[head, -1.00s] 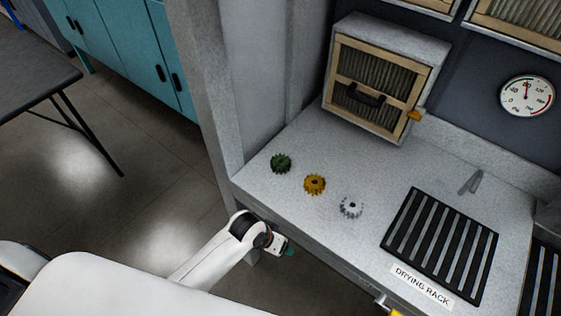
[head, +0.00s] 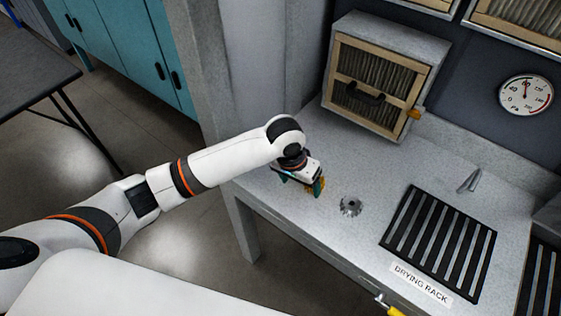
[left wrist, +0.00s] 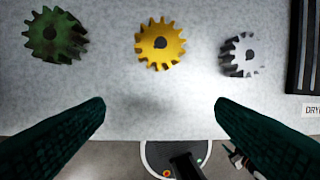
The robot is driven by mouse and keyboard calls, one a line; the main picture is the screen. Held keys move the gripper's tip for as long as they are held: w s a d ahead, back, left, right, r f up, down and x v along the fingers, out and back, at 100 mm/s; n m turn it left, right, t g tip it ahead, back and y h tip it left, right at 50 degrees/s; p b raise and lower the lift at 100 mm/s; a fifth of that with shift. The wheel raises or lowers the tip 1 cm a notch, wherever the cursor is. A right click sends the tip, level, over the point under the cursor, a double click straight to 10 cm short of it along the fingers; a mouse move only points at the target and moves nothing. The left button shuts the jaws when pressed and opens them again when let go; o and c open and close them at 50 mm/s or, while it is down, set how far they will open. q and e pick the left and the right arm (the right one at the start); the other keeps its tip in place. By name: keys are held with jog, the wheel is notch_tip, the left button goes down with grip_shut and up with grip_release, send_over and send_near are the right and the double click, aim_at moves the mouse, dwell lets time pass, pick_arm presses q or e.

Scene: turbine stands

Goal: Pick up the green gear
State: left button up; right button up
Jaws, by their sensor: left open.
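The green gear (left wrist: 50,38) lies flat on the grey bench at the upper left of the left wrist view. In the head view it is hidden behind my left arm. My left gripper (head: 301,186) is open and empty over the front part of the bench. In its wrist view the dark green fingers (left wrist: 160,108) are spread wide, pointing towards the yellow gear (left wrist: 160,55), which is centred between them and farther up the picture. The green gear is left of this gap. In the head view the gripper mostly hides the yellow gear. My right gripper is not in view.
A silver gear (head: 351,207) lies on the bench (head: 330,245) right of the gripper. The black slatted drying rack (head: 440,243) is farther right. A filter box (head: 385,75) stands at the back, with a gauge (head: 526,95) on the wall.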

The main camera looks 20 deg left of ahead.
pick_arm(q)
jog(key=w+a+r+n+y, duration=0.2)
jog(key=w+a+r+n, duration=0.25)
jog(key=w+a, duration=0.45)
jog(key=shift+m, duration=0.35)
jog(key=f, duration=0.1)
jog(key=f+p, duration=0.1)
jog(key=f, duration=0.3)
jog(key=shift+w+d+f, duration=0.1)
jog(key=shift+w, duration=0.25)
jog(key=shift+d+f+p, duration=0.1)
jog(key=shift+f+p, duration=0.45)
jog(key=f, duration=0.3)
jog(key=f+p, duration=0.1)
jog(key=shift+w+d+f, duration=0.15)
jog(key=shift+w+f, duration=0.1)
jog(key=shift+w, duration=0.05)
jog(key=shift+c, duration=0.2)
jog(key=c, duration=1.4)
notch_tip(320, 180, up, 10)
jog(key=shift+r+b, duration=0.1)
jog(key=shift+b, duration=0.85)
jog(key=shift+c, duration=0.2)
